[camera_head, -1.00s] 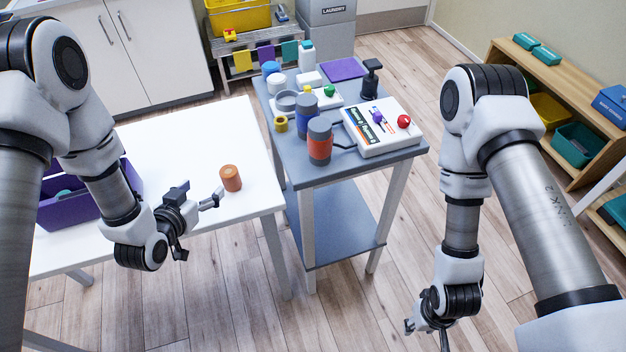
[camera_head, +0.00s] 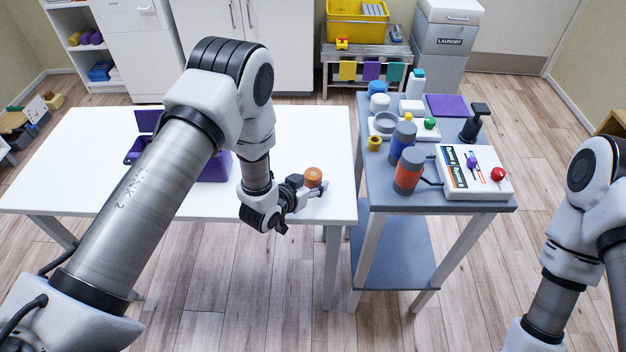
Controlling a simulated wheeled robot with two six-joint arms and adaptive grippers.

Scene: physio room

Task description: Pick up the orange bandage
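The orange bandage (camera_head: 313,175) is a small upright roll near the right end of the white table (camera_head: 290,135). My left gripper (camera_head: 303,192) is at the table's front right edge, just in front of the bandage. Its fingers look spread, and they overlap the lower part of the bandage in the picture. I cannot tell whether they touch it. My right arm shows at the right edge, but its gripper is out of the frame.
A purple bin (camera_head: 214,168) stands on the table, partly behind my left arm. A grey-blue trolley (camera_head: 440,213) to the right holds bottles, including an orange-banded one (camera_head: 408,172), and a white kit box (camera_head: 478,185). A narrow gap separates table and trolley.

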